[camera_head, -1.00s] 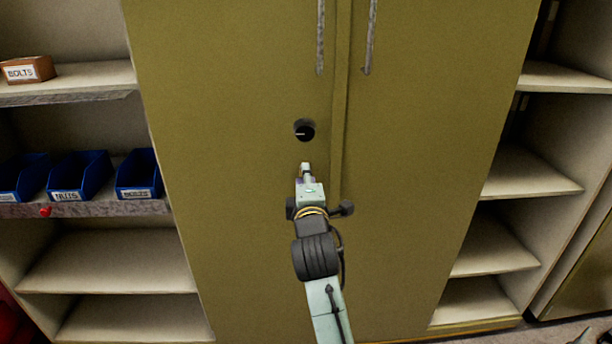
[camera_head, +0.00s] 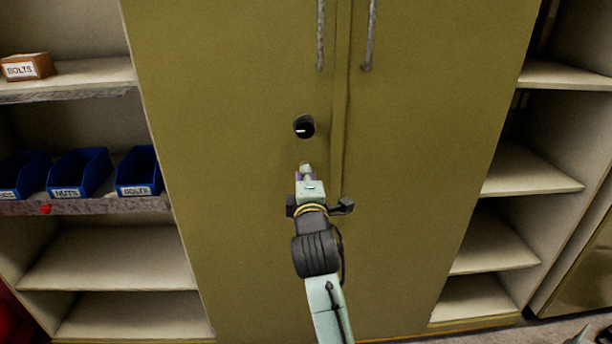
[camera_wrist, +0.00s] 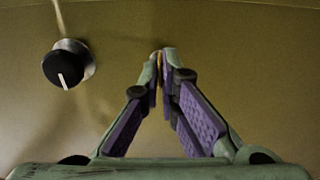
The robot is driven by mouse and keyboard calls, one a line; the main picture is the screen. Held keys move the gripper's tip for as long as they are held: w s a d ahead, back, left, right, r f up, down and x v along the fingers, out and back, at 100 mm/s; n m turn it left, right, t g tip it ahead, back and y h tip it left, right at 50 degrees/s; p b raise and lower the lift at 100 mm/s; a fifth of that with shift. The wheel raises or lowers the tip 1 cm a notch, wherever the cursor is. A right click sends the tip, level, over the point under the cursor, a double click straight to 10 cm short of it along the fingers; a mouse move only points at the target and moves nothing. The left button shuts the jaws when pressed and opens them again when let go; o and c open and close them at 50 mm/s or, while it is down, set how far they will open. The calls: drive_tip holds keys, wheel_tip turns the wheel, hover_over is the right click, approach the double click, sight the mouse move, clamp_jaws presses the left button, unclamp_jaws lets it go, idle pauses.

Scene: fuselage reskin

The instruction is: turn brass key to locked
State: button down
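My gripper (camera_head: 305,174) is at the yellow-olive cabinet's left door (camera_head: 235,180), just below a round black knob (camera_head: 304,127) with a white pointer line. In the wrist view the knob (camera_wrist: 64,68) sits left of my gripper (camera_wrist: 162,58), apart from the fingers, its pointer aimed down. The two purple-padded fingers converge until their tips nearly meet. A thin brass-coloured sliver, apparently the brass key (camera_wrist: 161,62), shows between the tips; the fingers hide most of it. Its turn angle and any keyhole cannot be made out.
Two long vertical handles (camera_head: 320,35) hang above, on either side of the door seam. Open shelves stand on both sides. Blue bins (camera_head: 80,173) and a brown bolts box (camera_head: 27,67) are on the left shelves. The right shelves (camera_head: 530,172) look empty.

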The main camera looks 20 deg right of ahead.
drive_tip(key=shift+m, duration=0.4)
drive_tip(key=shift+m+p, duration=1.5)
drive_tip(key=shift+m, duration=7.1)
drive_tip(key=c, duration=1.8)
unclamp_jaws()
drive_tip(key=shift+c, duration=0.2)
